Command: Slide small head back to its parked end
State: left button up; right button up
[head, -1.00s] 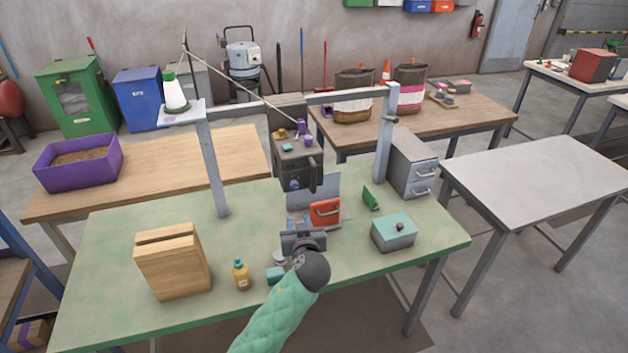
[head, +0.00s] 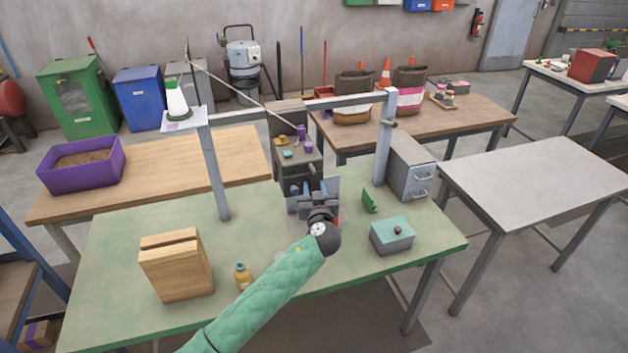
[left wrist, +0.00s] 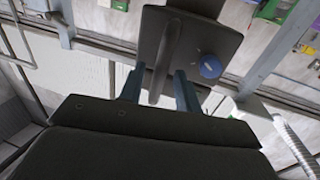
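The small head (head: 288,168) is a grey box hanging from the grey overhead rail (head: 340,99), a little right of the rail's middle. In the left wrist view the small head (left wrist: 228,42) shows its dark face, a blue knob (left wrist: 209,66) and a grey bar handle (left wrist: 163,62) pointing toward me. My left gripper (head: 308,190) is in front of and low on the head. Its two fingers (left wrist: 158,88) are apart, one on each side of the handle, and I see no clear grip on it. My right gripper is in neither view.
Below on the green table (head: 120,270) stand a wooden block (head: 178,268), a yellow bottle (head: 243,276), a teal-topped grey box (head: 392,237) and a green scoop-like piece (head: 370,202). Posts (head: 217,180) hold the rail at both ends. A grey drawer cabinet (head: 412,170) stands right.

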pick_arm(q)
jog(key=shift+w+p, duration=0.3)
jog(key=shift+w, duration=0.55)
grip_shut()
jog(key=shift+a+f, duration=0.1)
